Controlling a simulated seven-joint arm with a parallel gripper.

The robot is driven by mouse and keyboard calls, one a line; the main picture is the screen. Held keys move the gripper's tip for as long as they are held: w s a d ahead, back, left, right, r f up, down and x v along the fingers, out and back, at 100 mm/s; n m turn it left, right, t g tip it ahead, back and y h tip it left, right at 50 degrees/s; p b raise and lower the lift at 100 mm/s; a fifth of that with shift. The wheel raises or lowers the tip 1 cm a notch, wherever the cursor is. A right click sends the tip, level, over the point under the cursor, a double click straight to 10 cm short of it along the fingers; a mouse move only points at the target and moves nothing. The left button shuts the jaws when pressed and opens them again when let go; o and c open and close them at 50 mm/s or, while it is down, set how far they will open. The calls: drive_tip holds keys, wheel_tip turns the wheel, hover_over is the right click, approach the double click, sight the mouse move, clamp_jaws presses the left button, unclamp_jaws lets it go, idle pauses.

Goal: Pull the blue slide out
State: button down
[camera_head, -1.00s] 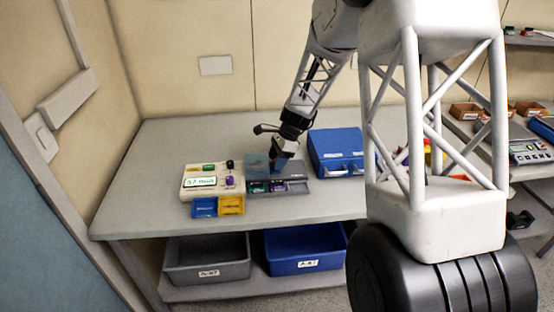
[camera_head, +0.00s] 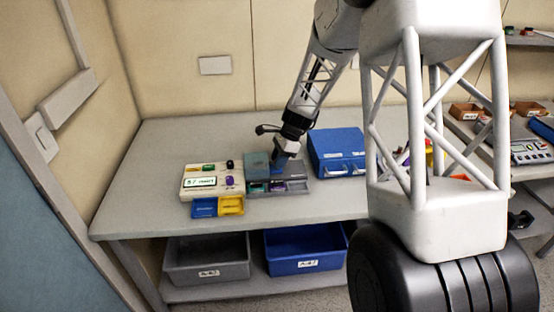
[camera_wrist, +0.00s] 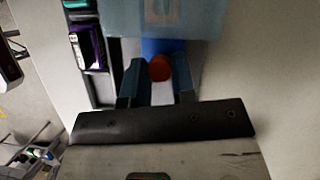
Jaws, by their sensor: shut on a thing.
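The blue slide (camera_wrist: 162,46) shows in the wrist view as a blue strip coming from under a pale translucent blue cover (camera_wrist: 165,17). A round red knob (camera_wrist: 160,68) sits at its near end. My gripper (camera_wrist: 158,75) has one finger on each side of the knob and is shut on the slide's end. In the head view my gripper (camera_head: 286,160) reaches down at the back of a grey unit (camera_head: 265,194), beside its teal box (camera_head: 256,164). The slide is mostly hidden there by my gripper.
A cream pump with a lit display (camera_head: 199,182) stands left of the grey unit. Blue (camera_head: 204,207) and yellow (camera_head: 231,205) trays lie in front. A blue case (camera_head: 336,150) stands close on the right. The table's left part is clear.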

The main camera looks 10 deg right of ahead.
drive_tip(key=d, duration=0.7)
drive_tip(key=c, duration=0.9)
unclamp_jaws()
drive_tip(key=shift+r, duration=0.15)
drive_tip(key=shift+v, duration=3.75)
drive_tip(key=shift+r, duration=0.1)
